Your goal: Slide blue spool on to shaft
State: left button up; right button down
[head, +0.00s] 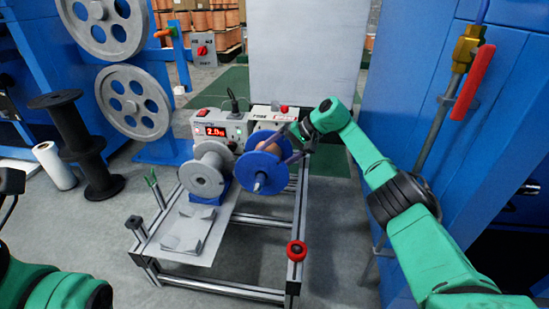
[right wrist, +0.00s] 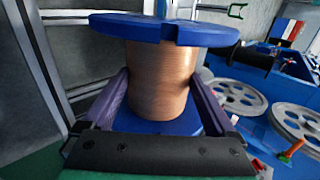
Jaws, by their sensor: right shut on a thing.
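The blue spool (head: 258,174), wound with copper wire, is at the right side of the machine frame, tilted toward the camera. A silver shaft end (head: 260,184) shows at the middle of its near flange; how far the spool sits along the shaft is hidden. My right gripper (head: 292,148) reaches in from the right and is shut on the spool. In the right wrist view its two purple fingers press either side of the copper winding (right wrist: 160,80), between the blue flanges. My left gripper is not in view; only parts of my left arm show at the left edge.
A grey spool (head: 205,172) stands just left of the blue one. A control box (head: 222,128) with a red display is behind. A red knob (head: 296,248) is on the frame's front right post. A black spool (head: 85,150) stands on the floor at left.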

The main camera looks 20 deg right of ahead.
jog(key=shift+w+r, duration=0.15)
jog(key=shift+r, duration=0.1)
